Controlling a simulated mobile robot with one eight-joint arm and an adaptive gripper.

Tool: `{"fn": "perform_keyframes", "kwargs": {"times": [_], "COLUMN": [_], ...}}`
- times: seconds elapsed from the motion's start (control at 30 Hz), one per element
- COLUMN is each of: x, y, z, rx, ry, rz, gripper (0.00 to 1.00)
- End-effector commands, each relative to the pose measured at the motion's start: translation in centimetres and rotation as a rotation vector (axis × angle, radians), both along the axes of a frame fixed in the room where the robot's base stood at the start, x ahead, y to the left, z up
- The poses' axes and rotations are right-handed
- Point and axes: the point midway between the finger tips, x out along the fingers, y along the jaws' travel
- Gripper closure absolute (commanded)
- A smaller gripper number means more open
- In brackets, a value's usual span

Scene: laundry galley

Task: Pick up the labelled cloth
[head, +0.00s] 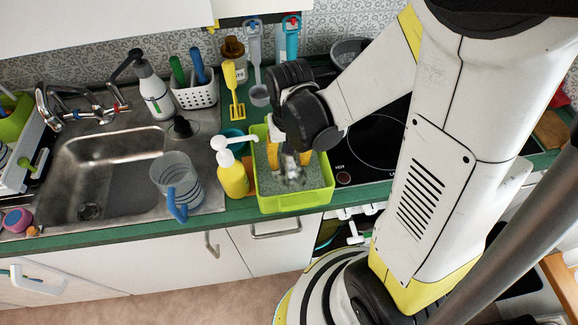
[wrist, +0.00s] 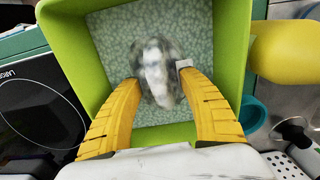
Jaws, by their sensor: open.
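A crumpled grey-and-white cloth (wrist: 158,75) lies in a lime-green bin (wrist: 240,40) with a speckled grey-green floor. A small white tag (wrist: 184,63) shows at the cloth's right side in the wrist view, beside a fingertip; I cannot read any writing on it. In the head view the cloth (head: 291,178) is partly hidden by my gripper. My gripper (head: 289,160) points down into the bin (head: 297,203). Its yellow fingers are open, one on each side of the cloth. I cannot tell whether they touch it.
A yellow soap bottle (head: 232,176) stands close to the bin's left. A clear jug (head: 177,182) with a blue handle stands by the sink (head: 110,170). A black hob (head: 372,145) lies to the right. A white utensil basket (head: 196,95) and hanging utensils are behind.

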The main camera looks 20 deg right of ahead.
Motion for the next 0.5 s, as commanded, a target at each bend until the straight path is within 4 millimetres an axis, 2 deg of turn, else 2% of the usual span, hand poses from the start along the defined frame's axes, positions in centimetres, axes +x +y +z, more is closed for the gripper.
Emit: {"fn": "perform_keyframes", "kwargs": {"times": [0.33, 0.37, 0.5], "x": [0.0, 0.0, 0.0], "y": [0.0, 0.0, 0.0], "z": [-0.09, -0.09, -0.1], "rx": [0.0, 0.0, 0.0], "ry": [0.0, 0.0, 0.0], "rz": [0.0, 0.0, 0.0], "gripper": [0.51, 0.59, 1.0]}}
